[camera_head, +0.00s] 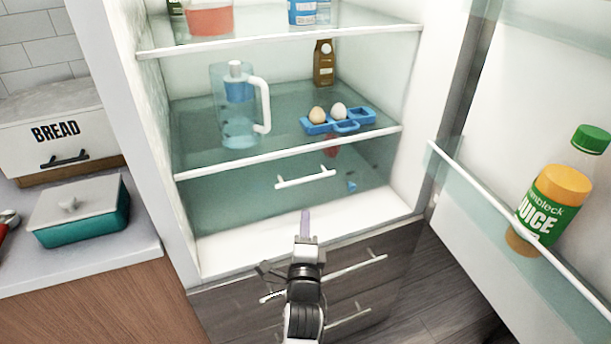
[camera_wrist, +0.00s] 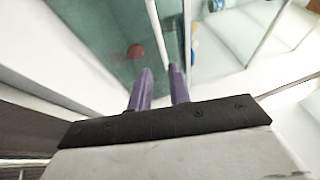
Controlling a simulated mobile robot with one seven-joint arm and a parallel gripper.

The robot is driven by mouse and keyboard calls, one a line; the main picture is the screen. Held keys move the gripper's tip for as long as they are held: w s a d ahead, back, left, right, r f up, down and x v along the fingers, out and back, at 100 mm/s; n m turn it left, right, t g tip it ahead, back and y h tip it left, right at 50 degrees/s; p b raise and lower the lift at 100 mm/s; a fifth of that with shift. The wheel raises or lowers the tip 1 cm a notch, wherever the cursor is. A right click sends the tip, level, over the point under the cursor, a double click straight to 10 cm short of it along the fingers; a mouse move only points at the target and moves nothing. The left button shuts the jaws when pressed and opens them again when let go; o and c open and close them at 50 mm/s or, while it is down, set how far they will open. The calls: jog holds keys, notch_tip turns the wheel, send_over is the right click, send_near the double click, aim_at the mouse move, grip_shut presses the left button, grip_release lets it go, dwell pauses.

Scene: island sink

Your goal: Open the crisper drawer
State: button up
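The crisper drawer (camera_head: 240,204) is a translucent teal drawer under the lower glass shelf of the open fridge. It looks shut. Its white bar handle (camera_head: 305,178) runs across its front. Small red and blue things show dimly through it; a reddish one also shows in the wrist view. My gripper (camera_head: 305,216) is in front of and below the handle, apart from it in the head view. In the wrist view my gripper (camera_wrist: 159,72) has two purple fingers with a narrow empty gap between them. A white bar there passes near the fingertips; I cannot tell whether it is the handle.
The open fridge door (camera_head: 480,190) stands at the right with a juice bottle (camera_head: 545,205) on its rack. A pitcher (camera_head: 240,110) and a blue egg holder (camera_head: 340,121) stand on the shelf above. Lower grey drawers (camera_head: 225,300) with bar handles lie below. A counter is at left.

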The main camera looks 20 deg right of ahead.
aim_at(306, 178)
jog(key=p+x, duration=0.3)
jog(key=x, duration=1)
jog(key=shift+w+r, duration=0.2)
grip_shut()
